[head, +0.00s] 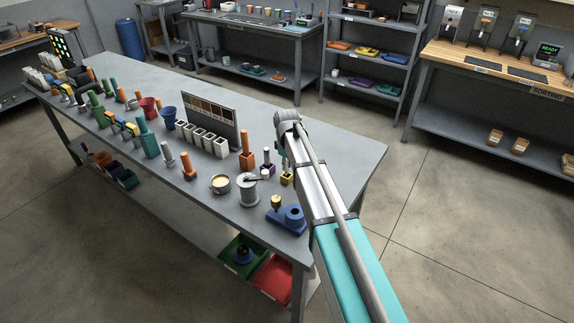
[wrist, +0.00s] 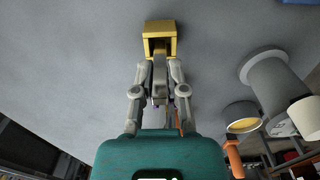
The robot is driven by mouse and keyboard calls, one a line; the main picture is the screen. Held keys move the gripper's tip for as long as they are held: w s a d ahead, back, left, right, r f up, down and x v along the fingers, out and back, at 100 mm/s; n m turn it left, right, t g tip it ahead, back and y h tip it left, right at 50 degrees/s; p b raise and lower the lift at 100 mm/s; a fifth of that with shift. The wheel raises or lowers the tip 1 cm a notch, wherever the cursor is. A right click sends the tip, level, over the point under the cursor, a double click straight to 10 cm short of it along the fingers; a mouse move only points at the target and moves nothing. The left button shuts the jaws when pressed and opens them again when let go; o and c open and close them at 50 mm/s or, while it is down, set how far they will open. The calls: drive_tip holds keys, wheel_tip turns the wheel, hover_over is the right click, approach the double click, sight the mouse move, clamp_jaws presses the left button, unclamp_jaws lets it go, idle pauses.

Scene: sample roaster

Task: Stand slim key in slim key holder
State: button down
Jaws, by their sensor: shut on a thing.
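My gripper (wrist: 160,68) is shut on a slim grey upright piece, which I take for the slim key (wrist: 159,74). A small yellow block with a dark opening, which looks like the slim key holder (wrist: 159,28), stands on the grey table right at the fingertips. The key's end overlaps the opening in the wrist view; I cannot tell how deep it sits or whether it is inside. In the head view the yellow holder (head: 287,179) shows just left of my arm, which hides part of the gripper.
A purple holder with a grey peg (head: 267,167) and an orange block with a peg (head: 246,158) stand close to the left. A grey cylinder (head: 247,190), a round tin (head: 220,184) and a blue fixture (head: 287,216) are nearby. The table's right end is clear.

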drive_tip(key=shift+f+b, duration=0.8)
drive_tip(key=shift+f, duration=0.1)
drive_tip(key=c, duration=0.6)
unclamp_jaws()
drive_tip(key=shift+r, duration=0.2)
wheel_tip(320, 180, up, 9)
drive_tip(key=p, duration=0.9)
drive_tip(key=shift+f, duration=0.15)
drive_tip(key=s+d+r+p, duration=0.1)
drive_tip(key=s+d, duration=0.3)
drive_tip(key=s, duration=0.4)
drive_tip(key=s+d+r+p, duration=0.2)
drive_tip(key=s+d, duration=0.2)
drive_tip(key=s, duration=0.4)
drive_tip(key=s+d+r+p, duration=0.1)
drive_tip(key=s+d, duration=0.3)
drive_tip(key=s, duration=0.4)
drive_tip(key=shift+s+d+r, duration=0.1)
drive_tip(key=shift+s+r, duration=0.05)
drive_tip(key=m, duration=0.3)
drive_tip(key=s+d+m, duration=0.1)
drive_tip(key=m, duration=0.3)
drive_tip(key=s+m, duration=0.1)
drive_tip(key=m, duration=0.2)
drive_tip(key=shift+s+d+m, duration=0.15)
drive_tip(key=shift+d+m, duration=0.2)
drive_tip(key=shift+m, duration=0.05)
